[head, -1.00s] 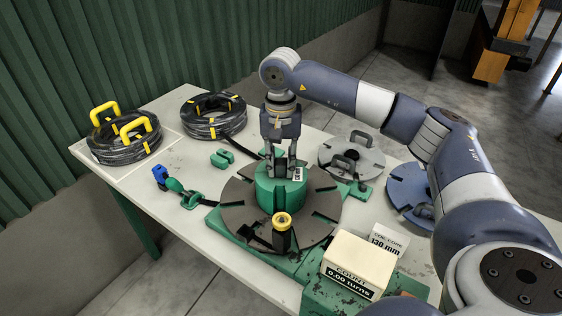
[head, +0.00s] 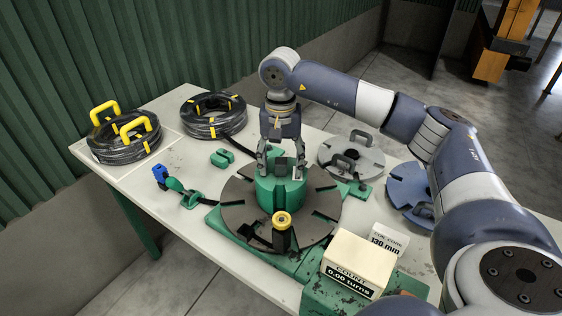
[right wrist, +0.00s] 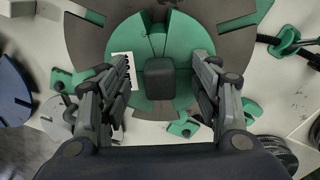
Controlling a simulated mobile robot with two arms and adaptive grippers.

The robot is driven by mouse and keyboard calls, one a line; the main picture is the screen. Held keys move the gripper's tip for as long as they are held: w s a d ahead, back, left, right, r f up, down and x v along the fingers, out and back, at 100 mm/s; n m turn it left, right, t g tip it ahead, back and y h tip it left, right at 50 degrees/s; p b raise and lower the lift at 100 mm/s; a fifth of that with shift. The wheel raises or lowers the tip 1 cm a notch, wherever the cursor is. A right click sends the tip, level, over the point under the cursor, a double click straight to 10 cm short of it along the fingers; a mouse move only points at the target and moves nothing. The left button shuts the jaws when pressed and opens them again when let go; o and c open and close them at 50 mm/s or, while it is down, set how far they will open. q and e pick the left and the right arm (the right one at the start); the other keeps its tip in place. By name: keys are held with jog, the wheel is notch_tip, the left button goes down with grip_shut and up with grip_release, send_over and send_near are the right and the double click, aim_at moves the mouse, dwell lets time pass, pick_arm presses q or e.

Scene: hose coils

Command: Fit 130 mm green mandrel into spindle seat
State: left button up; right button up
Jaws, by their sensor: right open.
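The green mandrel (head: 279,193) stands upright at the middle of the dark slotted turntable (head: 236,205) on the green winding machine. In the right wrist view the mandrel (right wrist: 186,65) shows from above, with a dark block-like grip (right wrist: 160,84) on its top and a white label (right wrist: 122,72) at its side. My right gripper (head: 282,172) is just over the mandrel. Its fingers are spread on either side of the grip, apart from it. How deep the mandrel sits in the seat is hidden. My left gripper is out of view.
A counter box (head: 357,265) reading 0.00 turns and a 130 mm card (head: 388,240) stand in front. Black hose coils (head: 213,116) lie at the back left. A grey disc (head: 350,155) and a blue disc (head: 405,186) lie right. A yellow-topped post (head: 282,232) rises nearby.

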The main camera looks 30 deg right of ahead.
jog(key=shift+r, duration=0.2)
jog(key=shift+r+p, duration=1.4)
jog(key=shift+r, duration=0.7)
jog(key=shift+r, duration=0.15)
notch_tip(320, 180, up, 12)
jog(key=shift+f, duration=0.2)
dwell(1.2)
